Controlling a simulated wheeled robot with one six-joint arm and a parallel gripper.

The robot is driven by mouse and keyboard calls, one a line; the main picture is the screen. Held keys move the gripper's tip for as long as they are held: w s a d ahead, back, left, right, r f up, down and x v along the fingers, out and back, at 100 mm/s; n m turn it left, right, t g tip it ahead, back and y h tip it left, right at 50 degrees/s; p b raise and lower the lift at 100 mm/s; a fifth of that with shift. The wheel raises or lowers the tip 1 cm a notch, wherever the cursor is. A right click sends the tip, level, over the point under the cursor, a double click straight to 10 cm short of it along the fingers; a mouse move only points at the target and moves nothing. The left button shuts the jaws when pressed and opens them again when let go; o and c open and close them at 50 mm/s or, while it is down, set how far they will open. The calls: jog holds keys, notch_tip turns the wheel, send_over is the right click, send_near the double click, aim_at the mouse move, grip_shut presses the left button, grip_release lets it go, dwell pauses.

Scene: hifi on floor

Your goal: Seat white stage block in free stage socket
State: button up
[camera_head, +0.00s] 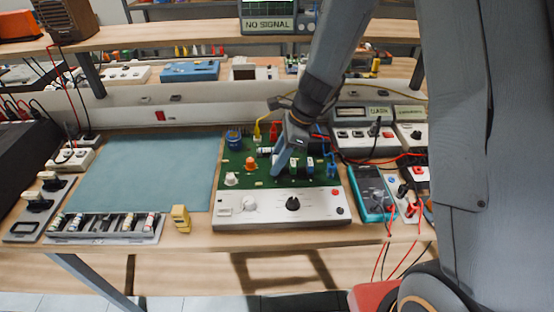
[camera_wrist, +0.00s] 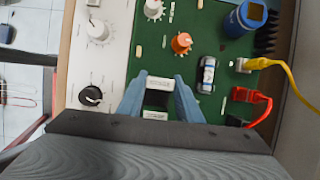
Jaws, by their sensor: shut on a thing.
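My gripper (camera_wrist: 158,92) is over the green circuit board (camera_wrist: 180,70) and shut on the white stage block (camera_wrist: 159,83), which shows between the blue fingertips in the wrist view. A dark area and a second white strip (camera_wrist: 155,115) show between the fingers, nearer the wrist. In the head view my gripper (camera_head: 281,170) points down at the middle of the board (camera_head: 235,165), and the fingers hide the held block there. I cannot tell whether the block touches the board. The free stage socket cannot be made out.
Near the fingers on the board stand an orange knob (camera_wrist: 181,43), a silver cylinder (camera_wrist: 206,74), a blue can (camera_wrist: 243,18), and yellow (camera_wrist: 262,64) and red (camera_wrist: 250,95) plugs. A blue-green meter (camera_head: 372,192) lies right of the board. The teal mat (camera_head: 145,172) at left is clear.

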jog(key=shift+f+b, duration=0.35)
jog(key=shift+f, duration=0.25)
dwell(0.5)
jog(key=o, duration=1.1)
jog(key=shift+o, duration=0.2)
jog(key=shift+r, duration=0.1)
jog(key=b+v, duration=0.1)
jog(key=v, duration=0.6)
jog(key=shift+d+r, duration=0.2)
jog(key=shift+r, duration=0.1)
jog(key=s+d+r+n+t+h, duration=0.1)
jog(key=s+d+n+h, duration=0.3)
jog(key=s+d+n, duration=0.7)
jog(key=s+n, duration=0.4)
jog(key=n, duration=0.3)
jog(key=shift+d+r, duration=0.25)
